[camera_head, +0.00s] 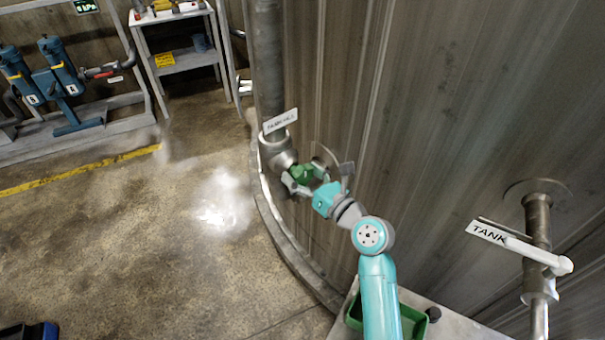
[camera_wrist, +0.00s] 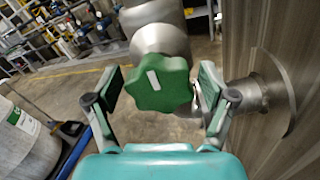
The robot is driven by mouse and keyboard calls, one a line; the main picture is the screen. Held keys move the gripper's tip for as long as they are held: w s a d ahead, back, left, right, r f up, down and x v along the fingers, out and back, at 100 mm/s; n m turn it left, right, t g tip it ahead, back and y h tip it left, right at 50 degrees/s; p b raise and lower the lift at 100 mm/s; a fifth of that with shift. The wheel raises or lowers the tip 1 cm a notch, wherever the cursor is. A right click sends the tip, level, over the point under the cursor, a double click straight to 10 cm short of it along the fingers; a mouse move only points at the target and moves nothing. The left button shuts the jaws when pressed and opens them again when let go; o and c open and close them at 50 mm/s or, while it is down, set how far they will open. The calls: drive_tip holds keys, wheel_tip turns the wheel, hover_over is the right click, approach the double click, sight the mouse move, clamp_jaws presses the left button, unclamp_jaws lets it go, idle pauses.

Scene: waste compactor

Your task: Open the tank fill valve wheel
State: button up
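The green valve wheel (camera_wrist: 158,84) has a lobed rim and a white mark on its face. It sits on a grey metal valve body (camera_wrist: 160,40). In the head view the wheel (camera_head: 303,173) is partly hidden by my gripper (camera_head: 309,178), below a white sign (camera_head: 280,121) that seems to read "TANK FILL". In the wrist view my gripper (camera_wrist: 160,88) is open, with one finger on each side of the wheel. A gap shows at the left finger; I cannot tell whether the right finger touches the rim.
The tall metal tank wall (camera_head: 430,110) stands close on the right. A second pipe (camera_head: 538,220) with a white lever and a "TANK" sign is at the far right. Blue pumps (camera_head: 62,68) and a shelf (camera_head: 185,60) stand at the back left. The floor (camera_head: 150,250) on the left is mostly clear.

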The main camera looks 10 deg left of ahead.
drive_tip(key=c, duration=0.7)
